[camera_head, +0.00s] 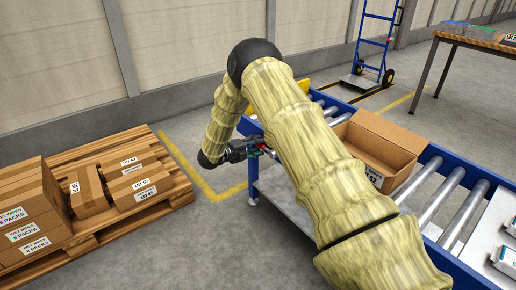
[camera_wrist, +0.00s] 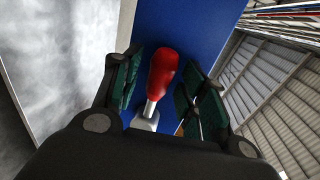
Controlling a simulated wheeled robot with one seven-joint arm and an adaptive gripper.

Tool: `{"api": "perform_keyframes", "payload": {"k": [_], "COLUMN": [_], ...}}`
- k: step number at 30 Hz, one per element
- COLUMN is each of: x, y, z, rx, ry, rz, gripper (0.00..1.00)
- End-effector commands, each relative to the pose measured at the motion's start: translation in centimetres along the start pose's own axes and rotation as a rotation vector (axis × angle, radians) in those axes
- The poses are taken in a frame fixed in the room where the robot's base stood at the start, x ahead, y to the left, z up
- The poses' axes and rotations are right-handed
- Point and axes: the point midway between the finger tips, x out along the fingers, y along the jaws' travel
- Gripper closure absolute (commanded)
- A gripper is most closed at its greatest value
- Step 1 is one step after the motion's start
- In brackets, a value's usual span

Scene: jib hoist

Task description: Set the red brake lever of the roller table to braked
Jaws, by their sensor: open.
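The red brake lever (camera_wrist: 163,72) shows in the wrist view, a red grip on a short pale metal stem against the roller table's blue side (camera_wrist: 205,28). My gripper (camera_wrist: 158,84) is open, with one finger on each side of the red grip; I cannot tell whether either finger touches it. In the head view my gripper (camera_head: 262,148) is at the left side of the roller table (camera_head: 431,152), and the lever is mostly hidden there by my gripper and arm. The lever's braked mark cannot be seen.
An open cardboard box (camera_head: 378,150) sits on the rollers, close to the right of my arm. A pallet (camera_head: 95,238) with several cartons stands at left. A blue hand truck (camera_head: 371,50) and a workbench (camera_head: 470,42) are behind. Floor between pallet and roller table is clear.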

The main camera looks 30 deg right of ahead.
Motion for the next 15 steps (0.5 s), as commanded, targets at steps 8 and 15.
{"api": "perform_keyframes", "payload": {"k": [8, 15], "x": [0.63, 0.60], "y": [-0.03, -0.03], "z": [-0.02, -0.01], "rx": [0.000, 0.000], "ry": [0.000, 0.000], "rz": [0.000, 0.000], "gripper": [0.57, 0.78]}}
